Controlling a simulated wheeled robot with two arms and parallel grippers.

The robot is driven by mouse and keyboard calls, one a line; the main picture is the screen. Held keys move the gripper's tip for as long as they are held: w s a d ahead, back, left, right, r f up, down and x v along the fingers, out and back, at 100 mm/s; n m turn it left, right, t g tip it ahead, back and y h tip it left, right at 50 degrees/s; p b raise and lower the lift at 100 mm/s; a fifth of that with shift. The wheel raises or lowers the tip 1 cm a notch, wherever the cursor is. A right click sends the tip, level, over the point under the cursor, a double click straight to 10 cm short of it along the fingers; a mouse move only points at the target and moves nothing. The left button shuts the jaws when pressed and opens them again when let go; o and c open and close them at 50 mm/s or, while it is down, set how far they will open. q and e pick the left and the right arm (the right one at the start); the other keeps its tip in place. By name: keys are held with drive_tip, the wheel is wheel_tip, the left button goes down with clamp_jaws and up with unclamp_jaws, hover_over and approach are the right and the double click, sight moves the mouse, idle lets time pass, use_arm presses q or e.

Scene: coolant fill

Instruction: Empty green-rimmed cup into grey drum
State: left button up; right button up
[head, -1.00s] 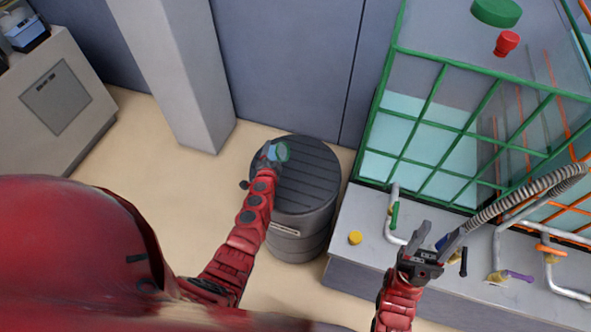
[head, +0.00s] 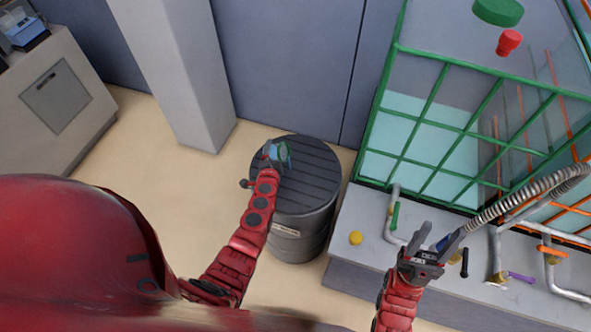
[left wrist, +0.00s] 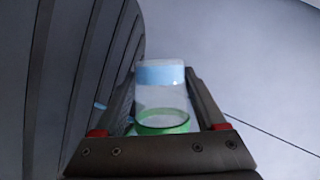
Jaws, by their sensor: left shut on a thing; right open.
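The grey drum (head: 312,182) stands on the floor near the wall, with a dark ribbed top. My left gripper (head: 274,153) is over the left part of that top, shut on the clear green-rimmed cup (head: 284,152). In the left wrist view the cup (left wrist: 161,98) sits between the fingers, its green ring towards the palm and a light blue band at its far end. The ribbed drum top (left wrist: 75,50) lies to its left. The cup looks tilted; I cannot tell whether liquid is leaving it. My right gripper (head: 432,238) is open and empty above the grey bench.
The grey bench (head: 352,272) right of the drum carries pipes, a yellow knob (head: 356,238) and a green-framed glass enclosure (head: 420,122). A ribbed hose (head: 520,198) runs close to my right gripper. A pale pillar (head: 185,90) stands behind the drum to the left.

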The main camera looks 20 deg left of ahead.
use_arm(q)
drive_tip(key=shift+d+f+m+y+b, duration=0.1)
drive_tip(key=shift+f+m+y+b, duration=0.2)
drive_tip(key=shift+m+b, duration=0.25)
idle(0.5)
drive_tip(key=shift+d+r+m+t+y+b, duration=0.3)
drive_tip(key=shift+d+r+m+t+b, duration=0.15)
drive_tip(key=shift+d+m+b, duration=0.15)
idle(0.8)
drive_tip(key=shift+f, duration=0.1)
drive_tip(key=shift+d+f+m+y+b, duration=0.35)
drive_tip(key=shift+m+b, duration=0.4)
drive_tip(key=shift+b, duration=0.85)
